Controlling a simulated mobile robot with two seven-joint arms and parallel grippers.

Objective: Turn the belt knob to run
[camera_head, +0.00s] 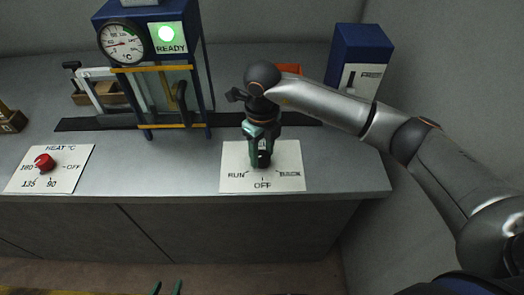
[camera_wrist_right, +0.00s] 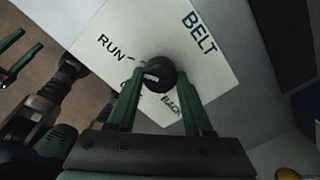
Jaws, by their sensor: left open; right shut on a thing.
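The black belt knob (camera_head: 264,160) sits on a white panel (camera_head: 236,178) marked RUN, OFF and BACK. In the right wrist view the knob (camera_wrist_right: 165,68) shows a small white mark on the side toward OFF; a finger partly hides that word. My right gripper (camera_head: 262,158) reaches down from above, shut on the knob, with one green finger on either side, as the right wrist view (camera_wrist_right: 158,84) also shows. My left gripper (camera_head: 167,288) is open and empty at the bottom edge of the head view, in front of the counter and away from the panel.
A white heat panel (camera_head: 72,175) with a red knob (camera_head: 45,162) lies at the left. A blue frame machine with a gauge (camera_head: 122,43) and a lit green READY lamp (camera_head: 167,34) stands over a dark belt (camera_head: 95,124). A blue box (camera_head: 358,52) stands at back right.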

